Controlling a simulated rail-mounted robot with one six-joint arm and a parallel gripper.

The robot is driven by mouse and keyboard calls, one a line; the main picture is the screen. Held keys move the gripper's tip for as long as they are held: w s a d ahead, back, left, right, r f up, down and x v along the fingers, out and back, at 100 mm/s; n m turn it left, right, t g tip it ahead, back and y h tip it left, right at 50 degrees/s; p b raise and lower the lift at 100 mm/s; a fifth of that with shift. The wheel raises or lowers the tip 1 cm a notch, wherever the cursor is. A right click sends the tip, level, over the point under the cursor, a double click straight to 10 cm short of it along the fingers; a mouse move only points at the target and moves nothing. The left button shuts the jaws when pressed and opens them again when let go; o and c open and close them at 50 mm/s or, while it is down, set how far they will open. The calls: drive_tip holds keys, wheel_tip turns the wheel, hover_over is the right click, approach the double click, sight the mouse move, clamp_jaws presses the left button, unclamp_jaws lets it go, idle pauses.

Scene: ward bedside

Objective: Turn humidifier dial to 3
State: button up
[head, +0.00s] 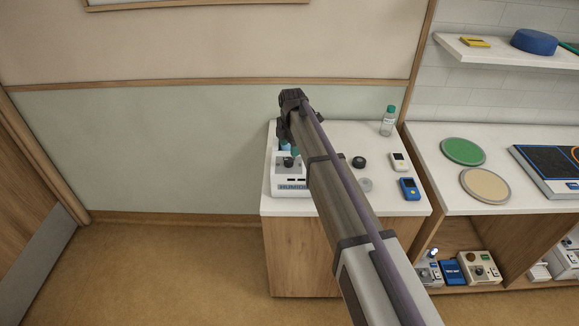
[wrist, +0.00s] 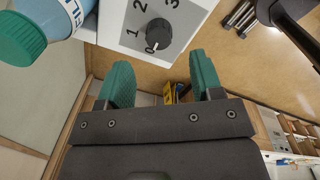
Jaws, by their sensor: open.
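The humidifier (head: 291,188) is a white box on the left part of the white bedside cabinet top, partly hidden by my arm. A 0 or pale mark shows at the dial's lower left edge; I cannot tell the pointer setting for sure. My gripper (wrist: 162,78) has green fingertips spread apart with nothing between them. In the wrist view the dial lies just beyond and between the fingertips, not held. In the head view my gripper is above the humidifier.
A blue and white bottle with a green cap (wrist: 22,38) is close by at the wrist view's upper left. A clear green-capped bottle (head: 387,121), a black round item (head: 359,162) and a blue device (head: 409,189) stand on the cabinet's right part.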

sight(289, 159)
drive_tip(key=f+b, duration=0.1)
drive_tip(key=f, duration=0.1)
drive_tip(key=f+b, duration=0.3)
drive_tip(key=f, duration=0.1)
drive_tip(key=shift+w+a+f, duration=0.15)
drive_tip(key=shift+a+f, duration=0.05)
drive_tip(key=shift+a, duration=0.05)
drive_tip(key=shift+r, duration=0.1)
drive_tip(key=shift+c, duration=0.3)
drive_tip(key=c, duration=0.9)
drive_tip(key=shift+o, duration=0.2)
